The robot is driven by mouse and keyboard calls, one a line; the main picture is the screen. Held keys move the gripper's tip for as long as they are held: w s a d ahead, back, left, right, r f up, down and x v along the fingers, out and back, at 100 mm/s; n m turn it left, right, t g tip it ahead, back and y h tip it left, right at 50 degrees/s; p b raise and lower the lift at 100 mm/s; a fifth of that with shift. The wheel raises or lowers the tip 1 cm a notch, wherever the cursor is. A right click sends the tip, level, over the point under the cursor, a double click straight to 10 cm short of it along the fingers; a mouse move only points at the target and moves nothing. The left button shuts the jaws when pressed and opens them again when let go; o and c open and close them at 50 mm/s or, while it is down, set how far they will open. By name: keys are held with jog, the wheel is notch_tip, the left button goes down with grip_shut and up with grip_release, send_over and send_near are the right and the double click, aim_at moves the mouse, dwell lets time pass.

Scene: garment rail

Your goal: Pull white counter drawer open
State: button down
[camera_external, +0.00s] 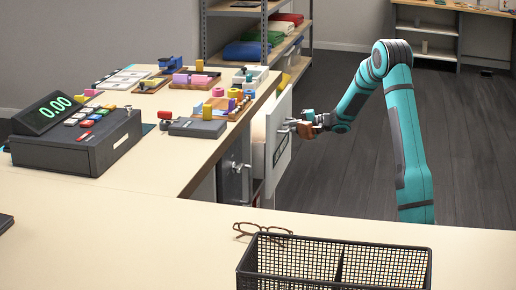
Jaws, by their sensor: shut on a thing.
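The white counter drawer (280,146) is set in the side of the counter that faces my arm. Its front stands out from the counter body, so the drawer is at least partly open. My gripper (292,126) is at the drawer front, at the height of its handle. It is shut on the handle, which the fingers largely hide. My teal arm reaches in from the right.
A cash register (76,135) and several small coloured items stand on the counter top (170,160). A grey cabinet door (235,175) is beside the drawer. Glasses (262,231) and a black wire basket (333,265) are in front. Dark floor (345,180) right of the drawer is clear.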

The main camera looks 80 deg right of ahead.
jog(key=f+v, duration=0.2)
jog(key=v, duration=0.8)
jog(key=s+f+v, duration=0.1)
jog(key=f+v, duration=0.1)
jog(key=v, duration=0.8)
jog(key=shift+s, duration=0.15)
jog(key=shift+f, duration=0.15)
jog(key=c, duration=1.5)
grip_release()
jog(key=shift+c, duration=0.2)
jog(key=v, duration=1.7)
jog(key=shift+s, duration=0.2)
